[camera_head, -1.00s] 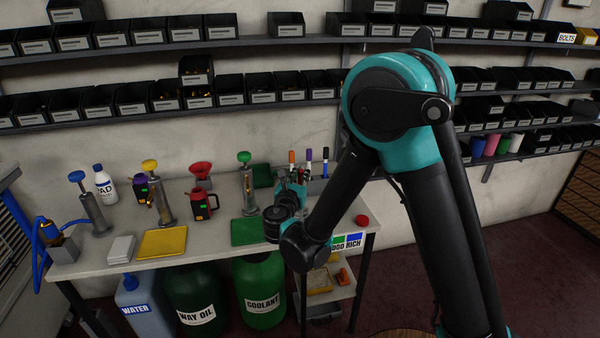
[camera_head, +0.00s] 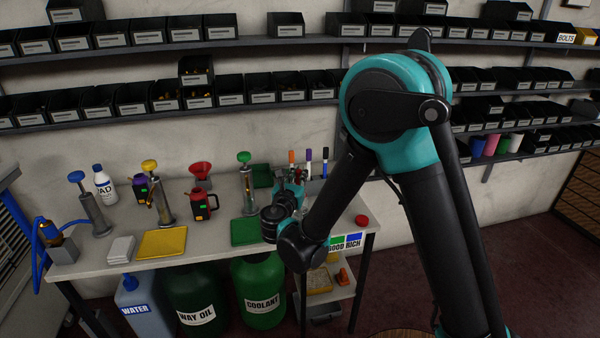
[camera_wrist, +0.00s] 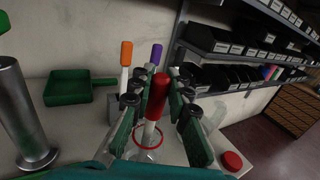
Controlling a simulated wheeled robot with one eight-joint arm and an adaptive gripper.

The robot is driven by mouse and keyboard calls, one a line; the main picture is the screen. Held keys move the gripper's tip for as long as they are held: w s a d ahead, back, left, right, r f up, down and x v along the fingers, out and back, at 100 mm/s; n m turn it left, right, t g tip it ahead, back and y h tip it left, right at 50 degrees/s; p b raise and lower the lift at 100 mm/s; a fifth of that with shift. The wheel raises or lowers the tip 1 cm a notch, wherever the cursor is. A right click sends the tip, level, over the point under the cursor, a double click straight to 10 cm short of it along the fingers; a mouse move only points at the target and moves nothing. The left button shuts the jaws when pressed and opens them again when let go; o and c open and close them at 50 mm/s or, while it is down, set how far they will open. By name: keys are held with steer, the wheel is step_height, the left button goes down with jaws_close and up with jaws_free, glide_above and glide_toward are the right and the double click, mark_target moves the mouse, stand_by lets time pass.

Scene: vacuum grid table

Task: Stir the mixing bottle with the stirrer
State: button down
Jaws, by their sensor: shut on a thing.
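My gripper (camera_wrist: 158,98) is shut on the stirrer's red handle (camera_wrist: 158,92) in the wrist view, with a finger on each side. The stirrer's pale shaft (camera_wrist: 149,132) points down and its lower part lies within the red-rimmed opening of a clear bottle (camera_wrist: 135,147), apparently the mixing bottle. How deep the tip sits is hidden. In the head view my gripper (camera_head: 291,188) is at the right part of the bench, and my wrist hides the bottle and most of the stirrer.
A red cap (camera_head: 361,219) lies on the bench (camera_head: 215,222) to the right. Markers (camera_head: 308,163) stand behind my gripper. A green-topped pump (camera_head: 247,185) and green tray (camera_head: 245,231) are to the left. Shelves of black bins (camera_head: 230,90) line the wall.

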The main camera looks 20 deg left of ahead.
steer(key=shift+w+d, duration=0.15)
steer(key=shift+d, duration=0.15)
steer(key=shift+w+a, duration=0.25)
step_height(320, 180, up, 13)
steer(key=shift+r, duration=0.2)
stand_by(1.3)
stand_by(0.8)
steer(key=shift+r, duration=2)
